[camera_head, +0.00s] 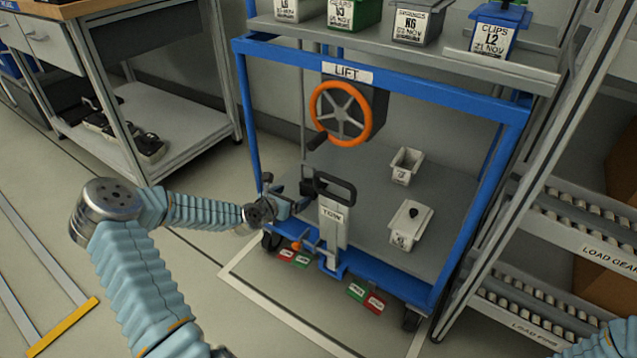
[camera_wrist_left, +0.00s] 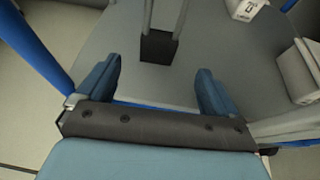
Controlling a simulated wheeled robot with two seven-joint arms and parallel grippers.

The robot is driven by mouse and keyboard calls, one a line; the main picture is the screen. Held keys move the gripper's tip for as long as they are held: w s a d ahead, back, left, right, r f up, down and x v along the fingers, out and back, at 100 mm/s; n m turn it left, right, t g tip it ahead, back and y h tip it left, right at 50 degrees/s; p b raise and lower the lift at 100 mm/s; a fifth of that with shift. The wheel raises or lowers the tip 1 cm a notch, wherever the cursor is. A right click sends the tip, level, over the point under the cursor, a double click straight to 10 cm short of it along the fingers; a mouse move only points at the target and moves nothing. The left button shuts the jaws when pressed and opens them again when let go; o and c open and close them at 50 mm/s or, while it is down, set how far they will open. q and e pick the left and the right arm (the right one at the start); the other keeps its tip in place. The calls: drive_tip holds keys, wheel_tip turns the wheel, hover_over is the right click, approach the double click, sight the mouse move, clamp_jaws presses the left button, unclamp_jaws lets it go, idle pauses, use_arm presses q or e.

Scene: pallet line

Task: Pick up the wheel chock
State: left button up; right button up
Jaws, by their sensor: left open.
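I cannot make out the wheel chock for certain in either view. My left gripper (camera_head: 288,202) is at the front left of the blue cart, close beside the tow handle (camera_head: 334,212). In the left wrist view my left gripper (camera_wrist_left: 160,82) has its two fingers spread wide, with nothing held between them. Beyond the fingers, a dark block (camera_wrist_left: 158,47) with two grey rods rising from it shows against the grey deck; I cannot tell what it is. My right gripper is out of view.
The cart's grey deck (camera_head: 450,190) carries an open white bin (camera_head: 406,166) and a lidded white bin (camera_head: 405,226). The orange lift wheel (camera_head: 340,112) hangs above. Red and green tags (camera_head: 366,297) lie low at the front. Roller racks (camera_head: 590,225) stand at right.

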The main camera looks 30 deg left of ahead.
sight(312, 184)
use_arm(q)
drive_tip(key=b+x, duration=0.1)
drive_tip(key=x, duration=1.2)
drive_tip(key=shift+w+a+b, duration=0.1)
drive_tip(key=shift+b, duration=0.25)
drive_tip(key=c, duration=1.1)
drive_tip(key=shift+c, duration=0.6)
drive_tip(key=shift+r, duration=0.15)
